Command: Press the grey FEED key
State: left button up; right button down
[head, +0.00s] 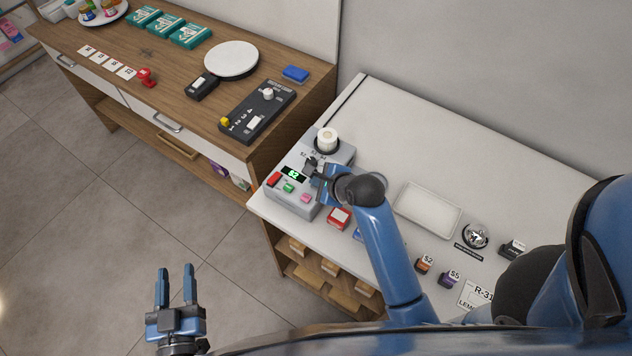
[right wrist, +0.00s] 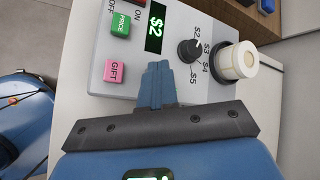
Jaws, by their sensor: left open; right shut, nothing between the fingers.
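The grey label machine (head: 294,205) stands at the left end of the white counter. In the right wrist view its grey panel (right wrist: 122,75) carries a green display (right wrist: 155,28) reading S2, a green PRICE key (right wrist: 121,24), a pink GIFT key (right wrist: 115,72) and a black dial (right wrist: 188,51). No grey FEED key shows; my fingers cover part of the panel. My right gripper (right wrist: 157,68) is shut and empty, its tips over the panel between the GIFT key and the dial. I cannot tell whether they touch. My left gripper (head: 175,275) is open and empty above the floor.
A white roll (head: 327,139) sits on the machine's back and shows in the right wrist view (right wrist: 237,61). A wooden counter (head: 200,55) with a black device (head: 258,111) stands left.

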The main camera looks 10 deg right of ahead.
jog(key=shift+r+p, duration=0.8)
jog(key=shift+p, duration=0.25)
jog(key=shift+r, duration=0.1)
notch_tip(320, 180, up, 5)
jog(key=p, duration=0.5)
jog(key=shift+p, duration=0.35)
jog(key=shift+s, duration=0.15)
dwell(0.4)
